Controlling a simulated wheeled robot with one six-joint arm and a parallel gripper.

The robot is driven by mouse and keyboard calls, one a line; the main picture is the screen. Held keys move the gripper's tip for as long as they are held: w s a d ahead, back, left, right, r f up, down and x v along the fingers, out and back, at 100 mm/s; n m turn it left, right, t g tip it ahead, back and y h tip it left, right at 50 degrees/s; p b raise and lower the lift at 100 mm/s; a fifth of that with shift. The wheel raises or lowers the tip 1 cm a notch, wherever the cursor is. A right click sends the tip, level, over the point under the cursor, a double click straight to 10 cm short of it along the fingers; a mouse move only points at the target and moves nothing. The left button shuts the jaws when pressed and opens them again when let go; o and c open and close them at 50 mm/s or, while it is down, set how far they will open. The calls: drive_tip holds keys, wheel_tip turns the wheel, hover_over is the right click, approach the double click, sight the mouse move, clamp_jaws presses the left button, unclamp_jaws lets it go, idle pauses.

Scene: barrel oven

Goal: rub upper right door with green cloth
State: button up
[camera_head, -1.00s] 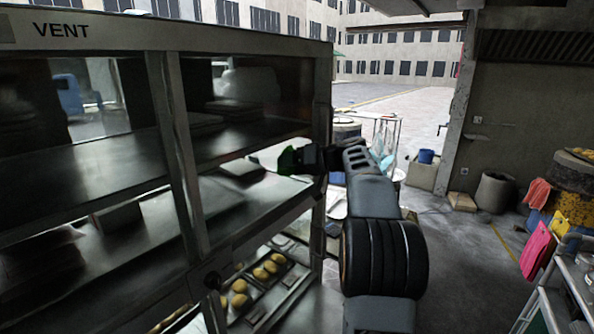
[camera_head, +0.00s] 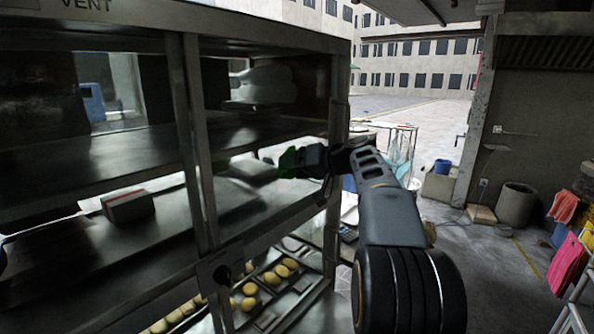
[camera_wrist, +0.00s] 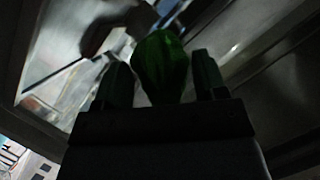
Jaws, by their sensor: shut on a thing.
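The barrel oven's glazed front (camera_head: 191,110) fills the left of the head view, with a metal post dividing it. The upper right door (camera_head: 300,80) is the dark, reflective pane between that post and the right corner. In the wrist view the green cloth (camera_wrist: 160,65) bulges out between the two fingers. I cannot tell whether the cloth touches the pane.
Yellow-brown buns (camera_head: 249,288) lie on trays low in the oven, below the door. A dark bin (camera_head: 516,203) and a blue bucket (camera_head: 442,166) stand at the right. Pink cloths (camera_head: 568,262) hang at the right edge.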

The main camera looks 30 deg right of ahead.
sight(282, 176)
drive_tip(key=shift+s+a+f+b, duration=0.1)
drive_tip(key=shift+s+a+b, duration=0.2)
drive_tip(key=shift+a+b, duration=0.5)
drive_tip(key=shift+s+a+b, duration=0.25)
drive_tip(key=shift+a+b, duration=0.05)
drive_tip(key=shift+a, duration=0.2)
drive_tip(key=shift+s+a+b, duration=0.2)
drive_tip(key=shift+a+b, duration=0.05)
drive_tip(key=shift+a, duration=0.25)
drive_tip(key=shift+s+d+b, duration=0.3)
drive_tip(key=shift+s+b, duration=0.1)
drive_tip(key=shift+s, duration=0.25)
drive_tip(key=shift+s+d+b, duration=0.25)
drive_tip(key=shift+s+b, duration=0.15)
drive_tip(key=shift+s, duration=0.2)
drive_tip(key=s, duration=0.1)
drive_tip(key=s+d+b, duration=0.1)
drive_tip(key=s, duration=0.1)
drive_tip(key=shift+d, duration=0.1)
